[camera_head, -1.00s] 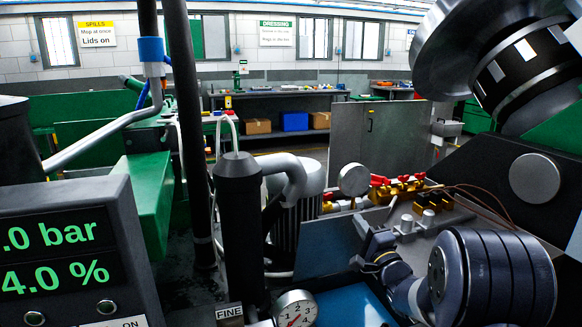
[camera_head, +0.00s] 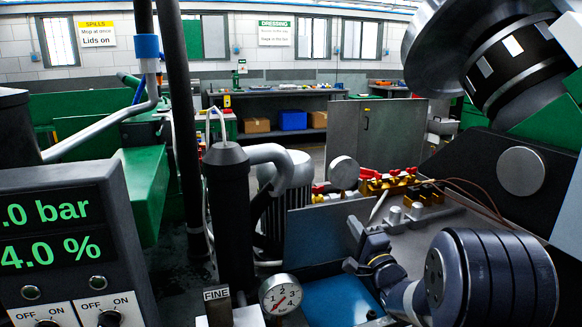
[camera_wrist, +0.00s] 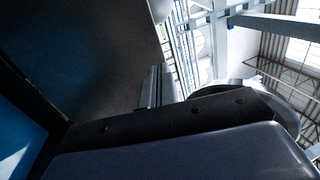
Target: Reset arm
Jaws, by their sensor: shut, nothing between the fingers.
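My arm comes in from the right in the head view, with a large ribbed dark blue-grey joint (camera_head: 490,277) at the lower right. My gripper (camera_head: 358,240) is a small dark shape at the far end of a lighter link. It is shut and holds nothing. It is just above the blue panel (camera_head: 345,290) and near the grey bench top. In the wrist view, a dark blue-grey body fills the bottom, a blue surface (camera_wrist: 20,125) is at the left and roof beams (camera_wrist: 285,75) show at the upper right. The fingertips are not clear there.
Close by stand a black filter column (camera_head: 228,215), a round dial gauge (camera_head: 281,296) and a display box (camera_head: 65,245). A brass manifold with red taps (camera_head: 390,180) sits behind my gripper. A grey upright plate (camera_head: 390,130) and a back bench (camera_head: 275,100) are farther off.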

